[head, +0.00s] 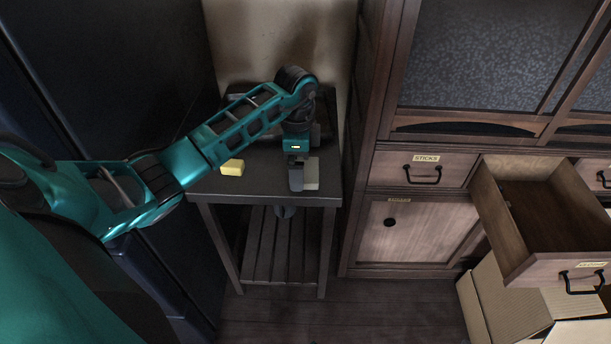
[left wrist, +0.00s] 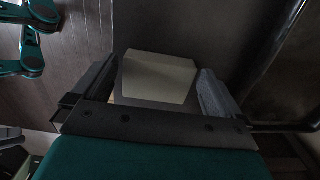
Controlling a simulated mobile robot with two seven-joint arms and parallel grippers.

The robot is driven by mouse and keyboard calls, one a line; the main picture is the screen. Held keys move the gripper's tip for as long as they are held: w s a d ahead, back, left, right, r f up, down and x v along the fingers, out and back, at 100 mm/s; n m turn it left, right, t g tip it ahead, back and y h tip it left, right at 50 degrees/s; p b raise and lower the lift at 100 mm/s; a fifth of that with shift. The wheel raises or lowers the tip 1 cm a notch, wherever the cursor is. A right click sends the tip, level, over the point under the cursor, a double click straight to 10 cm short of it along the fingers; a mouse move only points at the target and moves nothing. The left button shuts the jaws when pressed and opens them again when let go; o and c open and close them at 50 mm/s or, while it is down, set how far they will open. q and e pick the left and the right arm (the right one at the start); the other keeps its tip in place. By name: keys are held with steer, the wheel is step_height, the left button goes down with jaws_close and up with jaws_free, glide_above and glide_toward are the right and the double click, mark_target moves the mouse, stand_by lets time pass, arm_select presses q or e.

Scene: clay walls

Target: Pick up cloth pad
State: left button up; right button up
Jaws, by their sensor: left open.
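A pale grey pad (head: 312,174), which looks like the cloth pad, lies on the small dark table (head: 255,184) near its right front part. My left gripper (head: 297,182) points down at the pad and hides part of it in the head view. In the left wrist view the pad (left wrist: 158,78) sits between the two open fingers of the left gripper (left wrist: 160,82). Small gaps seem to show beside it, so the jaws are around it but not closed on it. My right gripper is not in view.
A yellow block (head: 232,168) lies on the table left of the gripper. A wall stands behind the table. A wooden cabinet (head: 418,232) stands to the right, with an open drawer (head: 535,200) above an open cardboard box (head: 500,305).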

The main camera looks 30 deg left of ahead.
arm_select(q)
steer(key=shift+f, duration=0.55)
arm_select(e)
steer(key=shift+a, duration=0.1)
arm_select(q)
steer(key=shift+c, duration=0.4)
steer(key=c, duration=0.7)
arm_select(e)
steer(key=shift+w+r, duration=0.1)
arm_select(q)
steer(key=shift+r, duration=0.15)
steer(key=shift+r+p, duration=9.85)
steer(key=shift+r, duration=0.1)
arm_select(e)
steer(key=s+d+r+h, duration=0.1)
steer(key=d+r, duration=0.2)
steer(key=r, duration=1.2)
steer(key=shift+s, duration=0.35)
